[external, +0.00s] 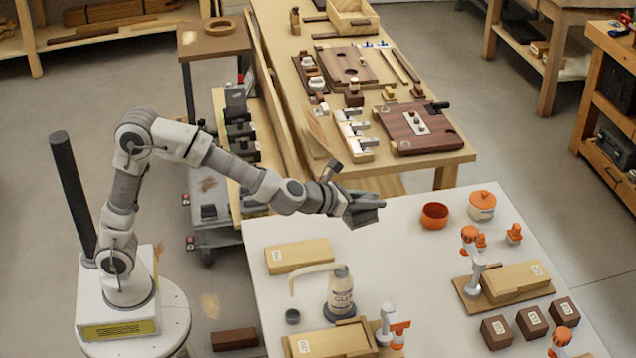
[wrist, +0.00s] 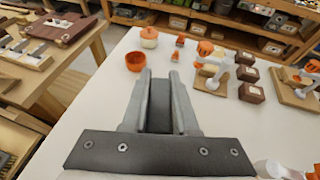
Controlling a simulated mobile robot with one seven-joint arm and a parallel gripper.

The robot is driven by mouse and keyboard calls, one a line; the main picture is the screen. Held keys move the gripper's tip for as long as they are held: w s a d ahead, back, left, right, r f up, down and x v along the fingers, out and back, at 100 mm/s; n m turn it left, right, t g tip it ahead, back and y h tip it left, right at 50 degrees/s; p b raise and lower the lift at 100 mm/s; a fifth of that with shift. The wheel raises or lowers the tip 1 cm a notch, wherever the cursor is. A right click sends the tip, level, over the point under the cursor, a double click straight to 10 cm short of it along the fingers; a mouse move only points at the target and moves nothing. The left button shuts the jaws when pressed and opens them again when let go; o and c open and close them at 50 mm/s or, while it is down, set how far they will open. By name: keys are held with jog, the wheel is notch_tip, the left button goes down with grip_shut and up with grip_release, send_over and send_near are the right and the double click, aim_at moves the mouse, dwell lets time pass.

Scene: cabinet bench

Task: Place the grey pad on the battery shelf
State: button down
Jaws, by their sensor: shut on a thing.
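My gripper (external: 376,208) is held above the left back part of the white table, with its fingers pointing right. In the wrist view, my gripper (wrist: 160,82) has its two fingers close on either side of a dark grey flat piece (wrist: 159,116), which looks like the grey pad. In the external view the pad merges with the grey fingers and I cannot separate it. A low trolley left of the wooden bench carries several black battery-like units (external: 241,130); I cannot tell whether this is the battery shelf.
The white table (external: 400,262) holds an orange bowl (external: 434,215), a lidded jar (external: 482,205), a pump bottle (external: 341,290), wooden blocks (external: 299,256), orange-and-grey clamps (external: 470,262) and dark cubes (external: 496,332). Its middle is clear. The wooden bench (external: 447,156) stands behind.

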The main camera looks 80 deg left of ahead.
notch_tip(320, 180, up, 2)
jog(key=shift+r, duration=0.15)
jog(key=w+a+m+h, duration=0.1)
jog(key=w+a, duration=0.1)
jog(key=a, duration=1.5)
jog(key=w+a, duration=0.2)
jog(key=a, duration=1.5)
jog(key=s+a+m+h+b, duration=0.2)
jog(key=s+a, duration=2.3)
jog(key=a, duration=0.2)
jog(key=f, duration=1.1)
jog(key=f+b, duration=0.1)
jog(key=f, duration=2.1)
jog(key=shift+w+d+f, duration=0.15)
jog(key=shift+w+d, duration=0.15)
jog(key=shift+d, duration=0.05)
jog(key=shift+f+b, duration=0.75)
jog(key=shift+f, duration=1.15)
